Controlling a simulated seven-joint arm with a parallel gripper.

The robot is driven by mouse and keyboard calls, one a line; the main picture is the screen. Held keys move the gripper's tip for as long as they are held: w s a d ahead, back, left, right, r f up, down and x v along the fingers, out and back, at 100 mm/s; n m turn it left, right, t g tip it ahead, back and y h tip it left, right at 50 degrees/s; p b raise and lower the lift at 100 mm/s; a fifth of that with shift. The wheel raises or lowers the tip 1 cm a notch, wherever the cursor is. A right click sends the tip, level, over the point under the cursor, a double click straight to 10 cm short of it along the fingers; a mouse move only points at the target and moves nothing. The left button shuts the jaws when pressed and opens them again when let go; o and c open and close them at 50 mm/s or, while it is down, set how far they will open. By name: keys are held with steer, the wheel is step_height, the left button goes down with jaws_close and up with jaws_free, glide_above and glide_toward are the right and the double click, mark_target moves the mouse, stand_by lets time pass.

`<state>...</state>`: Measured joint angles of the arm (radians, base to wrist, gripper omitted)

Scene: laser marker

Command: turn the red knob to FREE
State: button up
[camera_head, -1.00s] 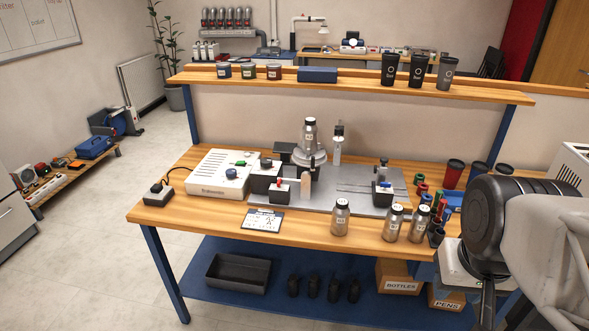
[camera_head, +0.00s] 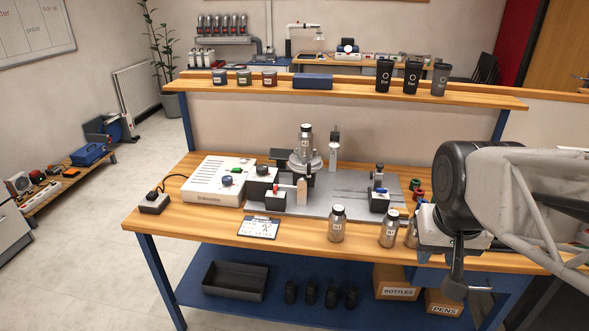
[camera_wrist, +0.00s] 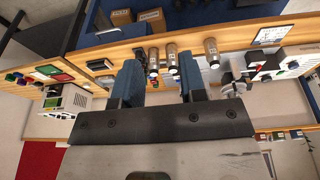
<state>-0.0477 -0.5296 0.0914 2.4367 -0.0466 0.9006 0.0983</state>
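A small red knob (camera_head: 286,187) shows on a black block (camera_head: 275,199) near the front left of the grey metal plate. Its pointing direction and any FREE marking are too small to read. My gripper (camera_wrist: 158,82) shows in the wrist view with two blue fingers spread apart and nothing between them. In the head view my arm is at the right side of the bench, well away from the red knob; the fingertips cannot be made out there.
A white control box (camera_head: 207,172) with a blue knob stands left of the plate. A steel bottle (camera_head: 305,145) stands on the round fixture. More bottles (camera_head: 337,224) stand at the bench front, between my arm and the knob. A card (camera_head: 259,228) lies at the front edge.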

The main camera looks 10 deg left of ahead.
steer(key=w+a, duration=0.5)
steer(key=w, duration=0.8)
steer(key=t, duration=0.2)
glide_above(275, 187)
steer(key=s, duration=0.4)
step_height(275, 187, down, 16)
steer(key=shift+w+f, duration=0.15)
steer(key=shift+f, duration=0.1)
steer(key=shift+x, duration=3.75)
jaws_close()
